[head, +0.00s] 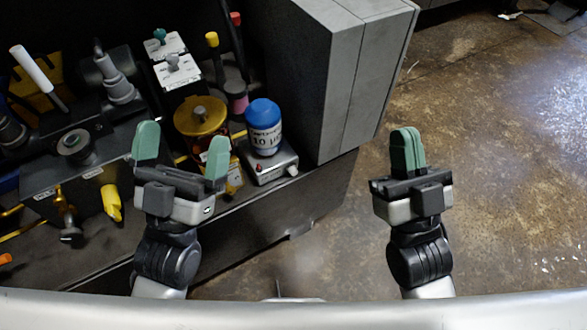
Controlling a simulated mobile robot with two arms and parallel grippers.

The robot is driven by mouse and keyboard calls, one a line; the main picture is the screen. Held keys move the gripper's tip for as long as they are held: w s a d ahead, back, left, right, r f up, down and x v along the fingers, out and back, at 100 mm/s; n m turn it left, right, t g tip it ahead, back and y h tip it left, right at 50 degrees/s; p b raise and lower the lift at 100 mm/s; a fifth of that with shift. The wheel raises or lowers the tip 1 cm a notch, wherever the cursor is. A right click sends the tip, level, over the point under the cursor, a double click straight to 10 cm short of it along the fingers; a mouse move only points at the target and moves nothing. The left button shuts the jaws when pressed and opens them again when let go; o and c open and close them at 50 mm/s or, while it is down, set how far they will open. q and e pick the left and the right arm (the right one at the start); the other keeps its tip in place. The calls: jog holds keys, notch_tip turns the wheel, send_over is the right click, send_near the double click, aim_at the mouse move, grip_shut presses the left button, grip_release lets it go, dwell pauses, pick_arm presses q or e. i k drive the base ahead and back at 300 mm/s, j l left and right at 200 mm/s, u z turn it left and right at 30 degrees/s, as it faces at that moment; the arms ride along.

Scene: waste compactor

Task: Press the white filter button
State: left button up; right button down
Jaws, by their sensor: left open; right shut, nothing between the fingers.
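A blue-capped bottle (264,128) with a label reading "10 µ" stands on a small pale grey box (270,176) at the front right of the bench. A small white knob or button (292,170) sits at the right end of this box, and a small red spot shows on its front. I cannot tell for certain that the white piece is the filter button. My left gripper (182,140) is open and empty, over the bench front, left of the box. My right gripper (406,142) is shut and empty, over the floor, well right of the box.
A tall grey cabinet block (345,75) stands behind and right of the bottle. A gold round part (200,116), white plates with knobs (177,70) and a yellow handle (111,202) crowd the bench. Open floor (480,160) lies to the right.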

aim_at(292, 171)
jog(key=k+j+u, duration=0.1)
jog(key=j, duration=0.25)
jog(key=k+j, duration=0.15)
jog(key=j, duration=0.25)
jog(key=k+j+u, duration=0.15)
jog(key=j, duration=0.2)
